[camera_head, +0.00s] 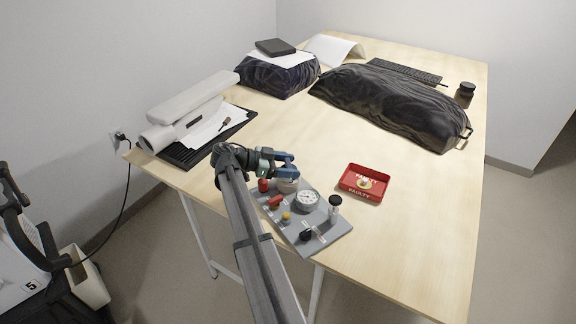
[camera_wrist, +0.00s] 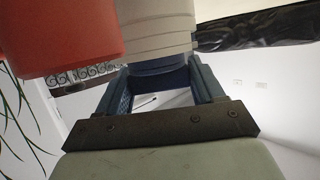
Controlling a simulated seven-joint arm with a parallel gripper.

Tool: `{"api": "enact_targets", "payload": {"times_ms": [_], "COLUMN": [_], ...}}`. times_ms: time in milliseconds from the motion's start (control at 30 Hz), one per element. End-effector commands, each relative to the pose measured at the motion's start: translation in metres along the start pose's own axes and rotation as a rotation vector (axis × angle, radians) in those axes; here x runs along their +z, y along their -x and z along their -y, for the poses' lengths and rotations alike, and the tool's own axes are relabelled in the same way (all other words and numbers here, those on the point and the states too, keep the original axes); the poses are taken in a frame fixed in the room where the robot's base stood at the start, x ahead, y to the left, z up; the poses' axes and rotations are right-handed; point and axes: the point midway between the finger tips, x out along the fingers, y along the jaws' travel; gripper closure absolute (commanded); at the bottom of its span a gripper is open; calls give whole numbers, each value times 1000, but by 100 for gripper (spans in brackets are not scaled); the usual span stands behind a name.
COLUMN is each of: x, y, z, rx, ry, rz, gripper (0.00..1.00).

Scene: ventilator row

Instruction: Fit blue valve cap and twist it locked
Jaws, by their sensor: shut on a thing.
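My gripper (camera_head: 290,165) is over the back left part of the grey panel (camera_head: 318,243), with its blue fingers level. In the wrist view my gripper (camera_wrist: 162,85) is shut on the blue valve cap (camera_wrist: 158,67). The cap lies against the end of a ribbed cream cylinder (camera_wrist: 155,28); I cannot tell whether it is seated or locked. In the head view a pale round fitting (camera_head: 287,187) shows just below the fingers, and the cap itself is hard to tell from them. A red part (camera_wrist: 62,35) is close beside the cylinder in the wrist view.
The panel carries a round gauge (camera_head: 307,201), red, yellow and black knobs, and an upright black-topped fitting (camera_head: 335,207). A red tray marked FAULTY (camera_head: 376,193) stands to its right. Dark covered bundles (camera_head: 395,100) lie further back. The table's right side is clear.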

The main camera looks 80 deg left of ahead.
Motion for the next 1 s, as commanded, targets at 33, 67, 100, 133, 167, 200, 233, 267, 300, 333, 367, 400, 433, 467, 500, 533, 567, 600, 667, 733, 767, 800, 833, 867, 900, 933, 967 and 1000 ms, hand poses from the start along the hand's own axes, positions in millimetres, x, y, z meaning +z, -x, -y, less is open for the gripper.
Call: {"api": "enact_targets", "payload": {"times_ms": [33, 67, 100, 133, 167, 200, 233, 267, 300, 333, 367, 400, 433, 467, 500, 533, 567, 600, 667, 733, 767, 800, 833, 867, 900, 933, 967, 1000], "x": [0, 0, 0, 0, 0, 0, 0, 0, 0, 0, 0, 0, 0, 0, 0, 0, 0, 0, -1, -2, -3, -5, -6, -8, -10, -12, -14, -16], "y": [0, 0, 0, 0, 0, 0, 0, 0, 0, 0, 0, 0, 0, 0, 0, 0, 0, 0, 0, 1, 1, 2, 2, 3, 4, 4, 5, 6], "z": [0, 0, 0, 0, 0, 0, 0, 0, 0, 0, 0, 0, 0, 0, 0, 0, 0, 0, 0, 0, 0, 0, 0, 0, 0, 0, 0, 0], "rx": [-1, -1, -1, -1, -1, -2, -2, -2, -2, -2, -2, -2, -2, -2, -2, -2, -2, -2, -3, -3, -3, -3, -3, -3, -2, -2, -2, -2], "ry": [0, 0, 0, 0, 0, 0, 1, 1, 1, 1, 1, 1, 1, 1, 1, 1, 1, 1, 1, 1, 1, 0, 0, 0, 0, 0, 0, 0], "rz": [0, 0, 0, 0, 0, 0, 0, 0, 0, 0, 0, 0, 0, 0, 0, 0, 0, 0, 0, 0, 0, 0, 0, 0, 0, 0, 0, 0], "gripper": [61, 61, 29, 26, 23, 19, 16, 14, 10, 7, 4, 3, 3, 3, 3, 3, 3, 3, 3, 3, 3, 3, 3, 3, 3, 3, 3, 3]}}
